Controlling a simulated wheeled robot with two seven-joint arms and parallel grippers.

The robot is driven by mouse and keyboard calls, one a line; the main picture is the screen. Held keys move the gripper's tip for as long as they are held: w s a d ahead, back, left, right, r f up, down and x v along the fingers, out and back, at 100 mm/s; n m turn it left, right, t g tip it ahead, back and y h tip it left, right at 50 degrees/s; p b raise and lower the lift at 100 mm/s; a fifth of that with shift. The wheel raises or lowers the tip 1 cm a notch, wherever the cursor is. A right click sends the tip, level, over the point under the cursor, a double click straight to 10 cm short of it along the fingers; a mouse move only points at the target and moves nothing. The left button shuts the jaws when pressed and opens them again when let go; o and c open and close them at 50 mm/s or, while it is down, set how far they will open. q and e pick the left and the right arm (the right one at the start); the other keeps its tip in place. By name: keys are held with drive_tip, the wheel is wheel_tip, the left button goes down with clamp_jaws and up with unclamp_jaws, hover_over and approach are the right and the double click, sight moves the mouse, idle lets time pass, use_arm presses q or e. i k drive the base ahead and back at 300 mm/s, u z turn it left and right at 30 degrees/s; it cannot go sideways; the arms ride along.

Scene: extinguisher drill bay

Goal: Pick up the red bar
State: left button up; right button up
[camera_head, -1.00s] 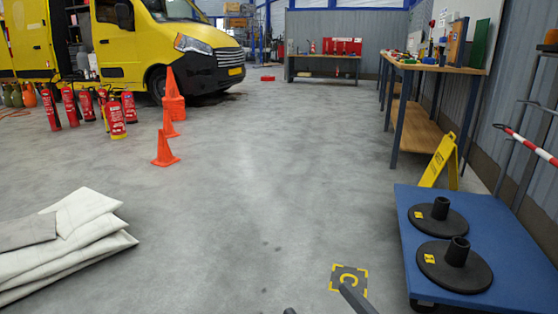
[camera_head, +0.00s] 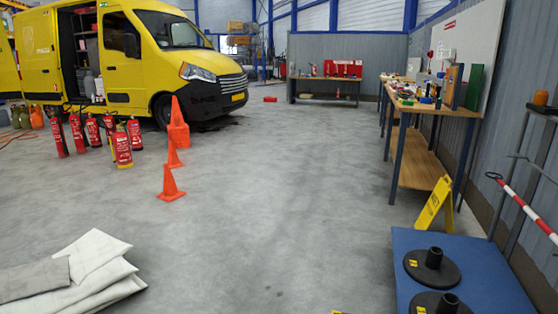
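No plain red bar can be singled out with certainty. A red-and-white striped bar (camera_head: 525,208) slants along the right edge, by a dark metal frame. A small red block-like thing (camera_head: 270,99) lies on the floor far off, before the back wall. Small coloured items (camera_head: 425,99), some reddish, lie on the wooden workbench (camera_head: 455,111) at the right, too small to tell apart. Neither of my grippers is in view.
A blue platform (camera_head: 400,240) with black round bases (camera_head: 432,266) and a yellow sign (camera_head: 434,204) stand at right. Orange cones (camera_head: 171,185), red extinguishers (camera_head: 122,150) and white sacks (camera_head: 100,262) are at left. The middle floor is clear to the far bench (camera_head: 325,80).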

sight(552, 235)
drive_tip(key=z, duration=2.05)
drive_tip(key=k, duration=1.1)
drive_tip(key=u, duration=1)
drive_tip(key=i, duration=1.4)
drive_tip(key=u, duration=1.05)
drive_tip(key=i, duration=2.3)
drive_tip(key=z, duration=1.1)
drive_tip(key=i, duration=1.6)
drive_tip(key=z, duration=1.25)
drive_tip(key=i, duration=0.5)
drive_tip(key=u, duration=0.1)
